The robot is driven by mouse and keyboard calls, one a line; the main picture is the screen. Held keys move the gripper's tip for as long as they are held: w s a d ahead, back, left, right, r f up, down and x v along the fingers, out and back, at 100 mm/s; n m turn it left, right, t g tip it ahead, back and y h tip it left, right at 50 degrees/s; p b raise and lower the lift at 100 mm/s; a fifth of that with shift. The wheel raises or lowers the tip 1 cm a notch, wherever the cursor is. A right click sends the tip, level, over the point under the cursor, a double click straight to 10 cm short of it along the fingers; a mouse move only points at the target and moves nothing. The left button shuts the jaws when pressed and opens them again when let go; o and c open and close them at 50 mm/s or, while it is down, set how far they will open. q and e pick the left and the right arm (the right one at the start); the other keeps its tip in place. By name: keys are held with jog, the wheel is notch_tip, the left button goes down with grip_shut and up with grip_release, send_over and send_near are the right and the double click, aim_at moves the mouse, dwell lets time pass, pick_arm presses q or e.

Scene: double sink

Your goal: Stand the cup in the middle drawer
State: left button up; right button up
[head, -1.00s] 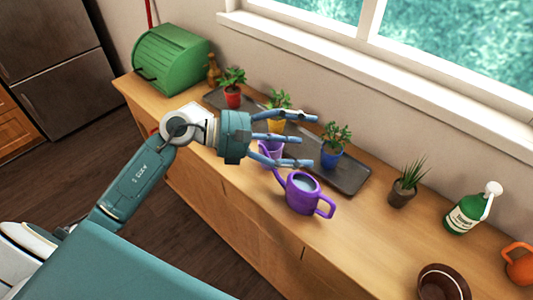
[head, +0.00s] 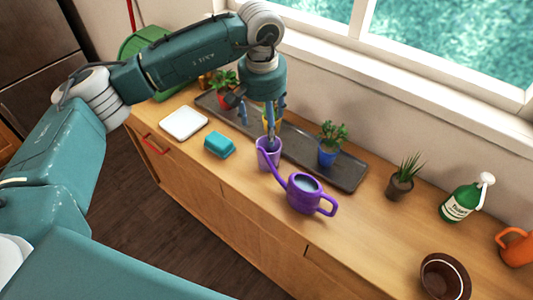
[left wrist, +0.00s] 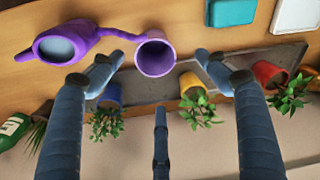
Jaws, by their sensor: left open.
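A purple cup (head: 268,155) stands upright on the wooden counter, beside the spout of a purple watering can (head: 304,190). In the left wrist view the cup (left wrist: 155,58) shows its open mouth and looks empty. My left gripper (head: 262,118) points down above and just behind the cup, with one finger overlapping its rim in the head view. The gripper is open, its fingers spread, and holds nothing. Whether a finger touches the cup I cannot tell. The cabinet front (head: 240,210) below shows panel seams and no open drawer; which is the middle drawer is unclear.
A dark tray (head: 345,172) with red, yellow and blue plant pots lies behind the cup. A teal box (head: 219,145) and white square item (head: 184,122) lie left. A succulent (head: 404,180), spray bottle (head: 466,200) and brown bowl (head: 444,277) stand right.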

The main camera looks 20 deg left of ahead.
aim_at(269, 155)
pick_arm(q)
jog(key=f+p, duration=0.1)
jog(key=f, duration=0.2)
jog(key=f+p, duration=0.2)
jog(key=f, duration=0.1)
jog(key=f+p, duration=0.1)
jog(key=f, duration=0.2)
jog(key=shift+w+d+f, duration=0.15)
jog(key=shift+w+d, duration=0.25)
jog(key=shift+w+f, duration=0.1)
jog(key=shift+f, duration=0.15)
jog(key=c, duration=1.3)
jog(key=shift+r, duration=0.15)
jog(key=shift+c, duration=0.3)
